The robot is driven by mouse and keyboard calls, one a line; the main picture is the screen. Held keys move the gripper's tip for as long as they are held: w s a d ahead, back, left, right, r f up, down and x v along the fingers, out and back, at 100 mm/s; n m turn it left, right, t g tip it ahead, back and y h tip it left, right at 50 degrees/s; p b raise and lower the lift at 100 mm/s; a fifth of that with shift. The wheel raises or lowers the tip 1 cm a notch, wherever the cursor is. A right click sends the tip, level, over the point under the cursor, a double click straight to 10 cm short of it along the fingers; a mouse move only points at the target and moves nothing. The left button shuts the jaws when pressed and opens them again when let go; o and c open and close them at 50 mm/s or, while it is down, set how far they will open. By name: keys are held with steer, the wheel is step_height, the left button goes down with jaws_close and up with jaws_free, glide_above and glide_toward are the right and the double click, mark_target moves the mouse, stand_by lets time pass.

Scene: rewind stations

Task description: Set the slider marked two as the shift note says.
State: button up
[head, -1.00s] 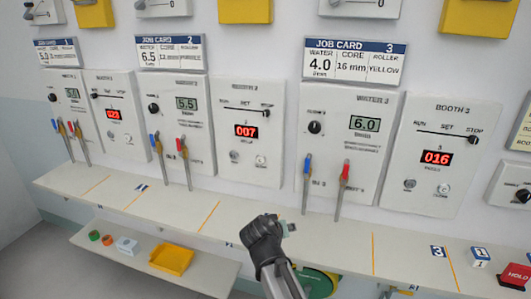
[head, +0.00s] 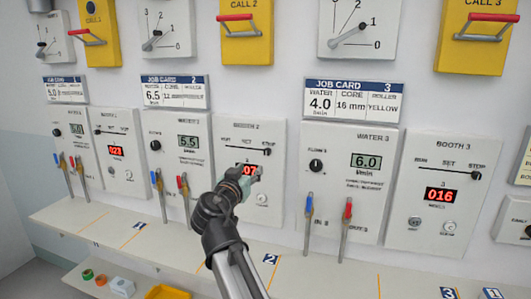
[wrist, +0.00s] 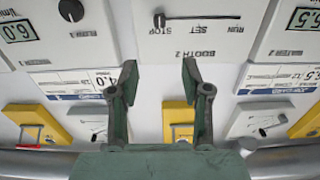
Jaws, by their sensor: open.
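The Booth 2 panel (head: 275,212) carries a horizontal slider marked RUN, SET and STOP. Its black knob (head: 267,152) is at the right, STOP end. In the wrist view, which is upside down, the slider knob (wrist: 160,20) shows at the STOP end, beyond and between the fingertips. My gripper (head: 252,176) is in front of the Booth 2 panel, just below the slider, partly covering the red display (head: 247,169). In the wrist view my gripper (wrist: 156,75) has its fingers apart with nothing between them. I cannot make out a shift note.
Booth 3's slider knob (head: 477,175) is also at STOP. The Water 2 panel (head: 200,160) and Water 3 panel (head: 330,190), with levers, flank Booth 2. A yellow call box (head: 245,45) is above. The shelf (head: 300,262) runs below the panels.

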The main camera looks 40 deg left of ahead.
mark_target(266, 151)
steer(key=p+x, duration=0.4)
steer(key=x, duration=1)
steer(key=shift+r, duration=0.15)
steer(key=shift+w+a, duration=0.2)
steer(key=shift+w, duration=0.5)
jaws_close()
